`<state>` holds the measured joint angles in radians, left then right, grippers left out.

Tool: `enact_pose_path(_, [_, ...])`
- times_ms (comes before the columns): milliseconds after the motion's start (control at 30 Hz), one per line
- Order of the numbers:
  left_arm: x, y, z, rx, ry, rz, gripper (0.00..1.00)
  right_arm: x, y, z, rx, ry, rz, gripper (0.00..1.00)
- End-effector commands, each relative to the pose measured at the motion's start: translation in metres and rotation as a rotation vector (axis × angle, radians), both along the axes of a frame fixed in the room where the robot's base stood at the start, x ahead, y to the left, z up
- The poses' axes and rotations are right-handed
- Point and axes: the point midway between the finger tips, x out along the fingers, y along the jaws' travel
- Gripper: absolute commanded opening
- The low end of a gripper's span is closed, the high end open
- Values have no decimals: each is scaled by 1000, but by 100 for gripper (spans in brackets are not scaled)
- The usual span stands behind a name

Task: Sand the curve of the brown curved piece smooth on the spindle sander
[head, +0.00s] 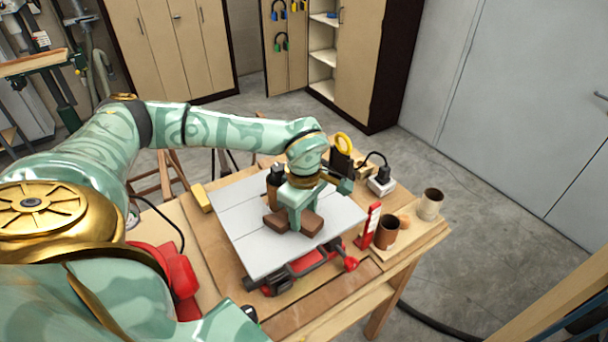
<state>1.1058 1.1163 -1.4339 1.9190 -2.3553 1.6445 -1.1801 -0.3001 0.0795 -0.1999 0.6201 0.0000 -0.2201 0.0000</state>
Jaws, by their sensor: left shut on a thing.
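The brown curved piece (311,223) lies low over the grey top (245,233) of the spindle sander, partly covered by my left gripper. My left gripper (295,222) reaches down from above and is shut on the piece, which shows on both sides of the fingers. A brown upright spindle with a black top (275,188) stands just behind and left of the gripper. I cannot tell whether the piece touches the spindle. The sander's red and black base (300,270) shows below the front edge of the top. My right gripper is not in view.
A red upright object (369,223), a brown cup (386,233) and a pale cup (431,203) stand right of the sander on the wooden bench (425,238). A white socket block (382,186) with a black cable and a yellow ring (343,143) are behind.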

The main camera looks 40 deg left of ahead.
Motion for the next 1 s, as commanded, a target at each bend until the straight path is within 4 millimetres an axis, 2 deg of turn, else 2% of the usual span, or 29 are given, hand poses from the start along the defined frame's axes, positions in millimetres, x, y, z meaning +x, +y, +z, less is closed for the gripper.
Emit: enact_pose_path(1000, [3, -6, 1, 0, 1, 0, 20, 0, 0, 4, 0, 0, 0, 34])
